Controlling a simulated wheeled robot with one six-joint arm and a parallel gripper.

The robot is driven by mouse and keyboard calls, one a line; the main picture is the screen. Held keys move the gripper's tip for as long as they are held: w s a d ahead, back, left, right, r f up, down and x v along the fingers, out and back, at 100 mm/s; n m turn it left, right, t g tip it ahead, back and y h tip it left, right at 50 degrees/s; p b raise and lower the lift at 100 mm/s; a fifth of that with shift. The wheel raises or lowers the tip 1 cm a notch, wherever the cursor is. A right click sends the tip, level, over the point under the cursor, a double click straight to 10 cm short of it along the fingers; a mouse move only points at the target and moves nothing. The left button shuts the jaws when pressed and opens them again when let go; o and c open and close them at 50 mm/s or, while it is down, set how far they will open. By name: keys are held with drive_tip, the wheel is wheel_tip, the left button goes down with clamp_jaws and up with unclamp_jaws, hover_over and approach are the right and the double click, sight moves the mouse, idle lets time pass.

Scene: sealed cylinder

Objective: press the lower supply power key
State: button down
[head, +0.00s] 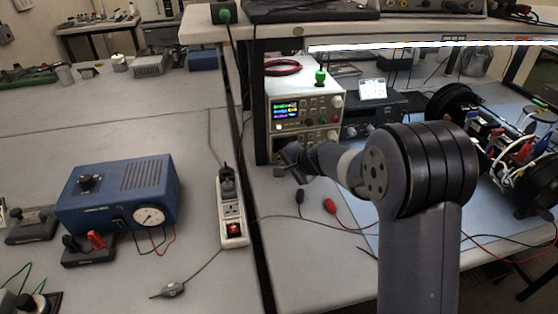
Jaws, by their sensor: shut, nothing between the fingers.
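Two bench power supplies are stacked on the right bench under the shelf. The upper supply (308,108) has a lit colour display and faces me. The lower supply (318,136) sits directly beneath it, and my gripper and wrist cover much of its front. I cannot make out its power key, which seems to be hidden or too small. My gripper (287,159) is shut and empty, in front of the lower left part of the lower supply. I cannot tell whether it touches the panel.
A black and a red plug (330,206) lie on the bench below my gripper. A power strip (232,212) and a blue box with a dial (125,190) stand on the left bench. A dark instrument (374,106) stands right of the supplies. A gap separates the benches.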

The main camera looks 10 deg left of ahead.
sight(288, 185)
drive_tip(key=shift+s+d+b, duration=0.35)
drive_tip(key=shift+s+b, duration=0.1)
drive_tip(key=shift+s, duration=0.2)
drive_tip(key=shift+s+d+b, duration=0.3)
drive_tip(key=shift+s+b, duration=0.15)
drive_tip(key=shift+s, duration=0.25)
drive_tip(key=shift+s+d+b, duration=0.35)
drive_tip(key=shift+s+b, duration=0.1)
drive_tip(key=shift+s, duration=0.2)
drive_tip(key=shift+w, duration=0.1)
drive_tip(key=shift+w+a+r+p, duration=0.1)
drive_tip(key=shift+w+a+p, duration=0.15)
drive_tip(key=shift+w+p, duration=0.25)
drive_tip(key=shift+a+p, duration=0.1)
drive_tip(key=shift+p, duration=0.35)
drive_tip(key=shift+r+p, duration=0.1)
drive_tip(key=shift+p, duration=0.4)
drive_tip(key=s+b, duration=0.1)
drive_tip(key=s+d+b, duration=0.1)
drive_tip(key=shift+s+d+f, duration=0.2)
drive_tip(key=shift+s+f, duration=0.15)
drive_tip(key=shift+s+d+r+b, duration=0.1)
drive_tip(key=shift+s+d+b, duration=0.2)
drive_tip(key=shift+s, duration=0.2)
drive_tip(key=shift+s+d+r+b, duration=0.15)
drive_tip(key=shift+s+b, duration=0.15)
drive_tip(key=shift+s, duration=0.2)
drive_tip(key=shift+f, duration=0.1)
